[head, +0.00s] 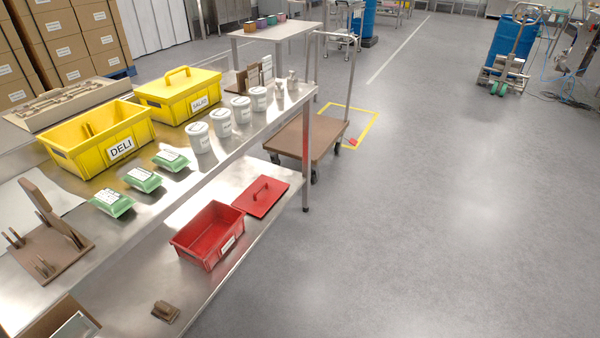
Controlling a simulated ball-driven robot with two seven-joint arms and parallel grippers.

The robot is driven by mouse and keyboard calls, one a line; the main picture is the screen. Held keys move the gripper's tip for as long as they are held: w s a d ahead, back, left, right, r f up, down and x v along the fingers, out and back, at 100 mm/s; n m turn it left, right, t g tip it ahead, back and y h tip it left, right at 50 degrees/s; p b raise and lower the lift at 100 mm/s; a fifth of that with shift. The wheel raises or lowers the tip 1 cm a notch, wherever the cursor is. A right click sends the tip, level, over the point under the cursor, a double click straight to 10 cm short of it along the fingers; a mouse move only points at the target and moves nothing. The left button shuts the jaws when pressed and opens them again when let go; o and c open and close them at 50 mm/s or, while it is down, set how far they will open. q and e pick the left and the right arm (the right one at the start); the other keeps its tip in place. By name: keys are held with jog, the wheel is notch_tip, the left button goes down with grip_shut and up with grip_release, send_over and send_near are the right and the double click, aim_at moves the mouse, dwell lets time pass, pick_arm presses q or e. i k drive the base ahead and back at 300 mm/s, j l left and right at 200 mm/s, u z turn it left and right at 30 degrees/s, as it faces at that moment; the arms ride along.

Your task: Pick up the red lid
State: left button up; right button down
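The red lid (260,197) is a flat red panel with a raised handle on top. It lies on the lower shelf (215,292) of the steel table, near the table leg at the right end. The open red bin (208,235) stands beside it, nearer to me and to the left, with a white label on its side. The lid lies apart from the bin's opening, so the bin's inside shows. Neither of my grippers is in view.
The upper tabletop (180,209) overhangs the lower shelf's back part. It holds a yellow DELI bin (72,156), a lidded yellow SALAD bin (165,110), green packs (141,179) and white tubs (221,122). A brown cart (297,139) stands beyond the leg.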

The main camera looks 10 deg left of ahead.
aim_at(258, 198)
jog(key=i+l+z, duration=0.15)
jog(key=i+z, duration=0.2)
jog(key=i, duration=0.3)
jog(key=i+j+z, duration=0.1)
jog(key=i+z, duration=0.25)
jog(key=i, duration=0.3)
jog(key=i+u, duration=0.25)
jog(key=i, duration=0.15)
jog(key=i+l+u, duration=0.2)
jog(key=i, duration=0.2)
jog(key=i+l+u, duration=0.25)
jog(key=i, duration=0.15)
jog(key=i+u, duration=0.4)
jog(key=i+l+u, duration=0.25)
jog(key=u, duration=0.15)
jog(key=i+l+u, duration=0.4)
jog(key=k+j, duration=0.05)
jog(key=j, duration=0.05)
